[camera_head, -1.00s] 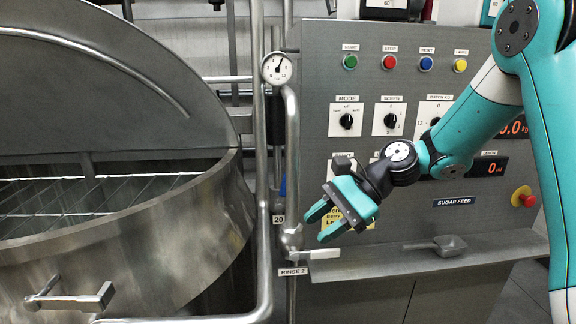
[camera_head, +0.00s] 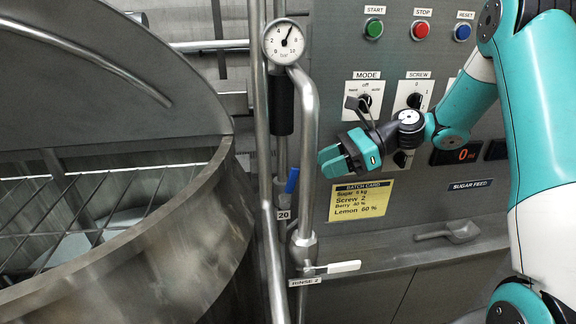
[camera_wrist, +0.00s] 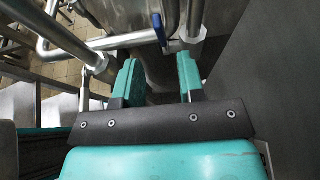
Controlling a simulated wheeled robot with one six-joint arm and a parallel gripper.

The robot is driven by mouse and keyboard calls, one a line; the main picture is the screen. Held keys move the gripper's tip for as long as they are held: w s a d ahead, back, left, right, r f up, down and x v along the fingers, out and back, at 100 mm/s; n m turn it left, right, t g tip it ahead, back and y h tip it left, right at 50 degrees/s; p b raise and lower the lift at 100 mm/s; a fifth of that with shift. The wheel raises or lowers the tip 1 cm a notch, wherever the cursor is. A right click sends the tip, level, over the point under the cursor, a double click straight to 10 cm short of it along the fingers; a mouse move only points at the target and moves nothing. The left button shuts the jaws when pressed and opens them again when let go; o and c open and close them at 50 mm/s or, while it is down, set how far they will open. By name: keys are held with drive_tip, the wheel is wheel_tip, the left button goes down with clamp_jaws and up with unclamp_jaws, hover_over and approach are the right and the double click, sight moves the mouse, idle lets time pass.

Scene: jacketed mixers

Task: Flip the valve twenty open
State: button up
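The valve labelled 20 (camera_head: 284,215) has a blue lever (camera_head: 291,180) on a thin vertical pipe behind the thicker gauge pipe.
A pressure gauge (camera_head: 285,41) tops the thick pipe (camera_head: 309,150) beside the lever. Below is the RINSE 2 valve with a white horizontal handle (camera_head: 343,267). The steel mixer (camera_head: 190,235) stands left, the control panel with its yellow batch card (camera_head: 360,199) right. A scoop (camera_head: 462,230) lies on the ledge.

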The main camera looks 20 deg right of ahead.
sight(298, 175)
drive_tip(key=p+x, duration=0.2)
drive_tip(key=x, duration=0.5)
drive_tip(key=shift+w+a+f, duration=0.1)
drive_tip(key=shift+w+a, duration=0.05)
drive_tip(key=shift+a, duration=0.15)
clamp_jaws()
